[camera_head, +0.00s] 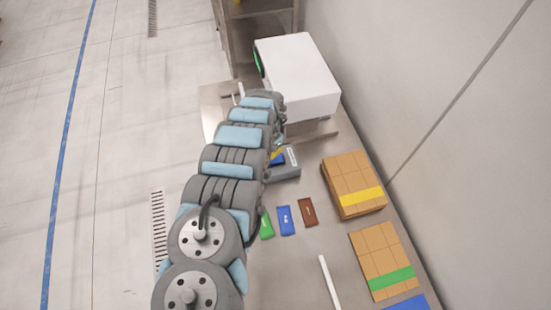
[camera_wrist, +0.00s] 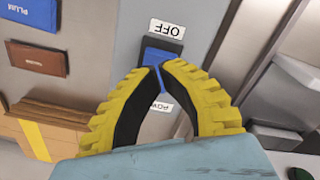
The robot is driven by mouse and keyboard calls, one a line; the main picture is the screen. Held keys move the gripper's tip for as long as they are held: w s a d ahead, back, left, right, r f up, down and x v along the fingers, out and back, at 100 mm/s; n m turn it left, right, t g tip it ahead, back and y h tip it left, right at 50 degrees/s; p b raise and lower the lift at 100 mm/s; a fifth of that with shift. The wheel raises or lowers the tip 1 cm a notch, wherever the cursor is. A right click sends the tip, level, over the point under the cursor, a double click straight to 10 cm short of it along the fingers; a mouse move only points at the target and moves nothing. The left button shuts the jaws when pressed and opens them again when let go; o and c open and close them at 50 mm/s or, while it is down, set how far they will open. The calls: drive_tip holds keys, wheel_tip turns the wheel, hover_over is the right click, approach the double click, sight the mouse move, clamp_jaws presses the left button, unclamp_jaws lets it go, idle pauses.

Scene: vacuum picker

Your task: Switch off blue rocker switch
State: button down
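The blue rocker switch (camera_wrist: 160,54) sits in a dark frame on a grey panel in the wrist view. An upside-down OFF label (camera_wrist: 167,29) is at its upper end, and a partly hidden POWER label (camera_wrist: 163,107) is below it. My gripper (camera_wrist: 157,68) has two yellow ribbed fingers whose tips come together over the switch and hide its lower part. They look shut with nothing held between them. I cannot tell whether they touch the switch or which way the rocker is tilted. In the head view, the switch's grey box (camera_head: 287,172) is beside my arm, partly covered.
A white machine (camera_head: 300,75) stands beyond the switch box. Green (camera_head: 266,226), blue (camera_head: 287,221) and brown (camera_head: 308,212) packets lie on the table nearer the camera. Cardboard stacks with yellow (camera_head: 348,170) and green (camera_head: 378,250) bands stand along the wall side. A white bar (camera_head: 329,283) lies nearby.

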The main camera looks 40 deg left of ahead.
drive_tip(key=shift+f+b, duration=1.1)
drive_tip(key=shift+f, duration=0.6)
idle(1.0)
drive_tip(key=shift+r, duration=0.15)
drive_tip(key=shift+r+p, duration=2.75)
drive_tip(key=shift+r, duration=0.65)
